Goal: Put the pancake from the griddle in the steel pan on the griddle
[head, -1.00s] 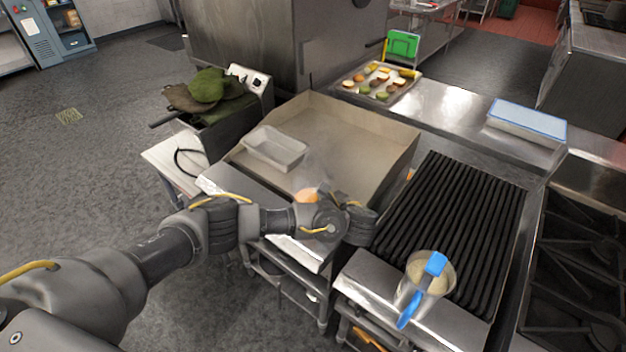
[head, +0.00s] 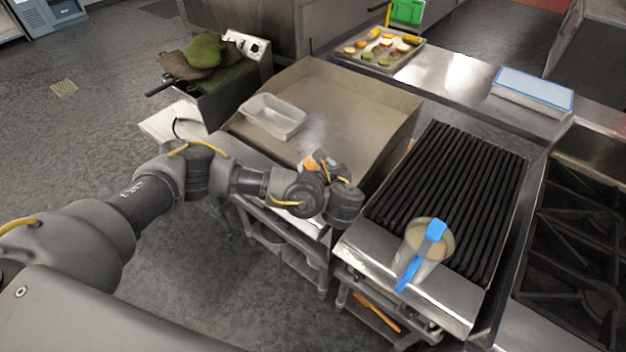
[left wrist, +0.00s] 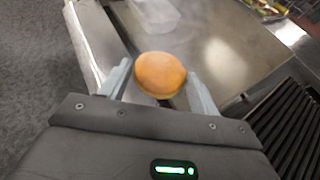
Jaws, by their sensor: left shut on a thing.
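The steel pan (head: 272,117) is a pale rectangular tray on the left part of the griddle (head: 350,95). My left gripper (left wrist: 160,82) is shut on the round orange-brown pancake (left wrist: 160,74), which sits between its two fingers in the left wrist view. In the head view the pancake (head: 310,161) shows only as a small orange patch beyond my wrist, over the griddle's near edge, to the right of and nearer than the pan. The pan also shows in part at the top of the left wrist view (left wrist: 155,14). My right gripper is not in view.
A ribbed black grill (head: 450,190) is to the right, with a jug and blue utensil (head: 425,245) on its near edge. A tray of food pieces (head: 375,50) and a blue-lidded box (head: 532,90) are behind. Dark green cloths (head: 205,55) lie left of the griddle.

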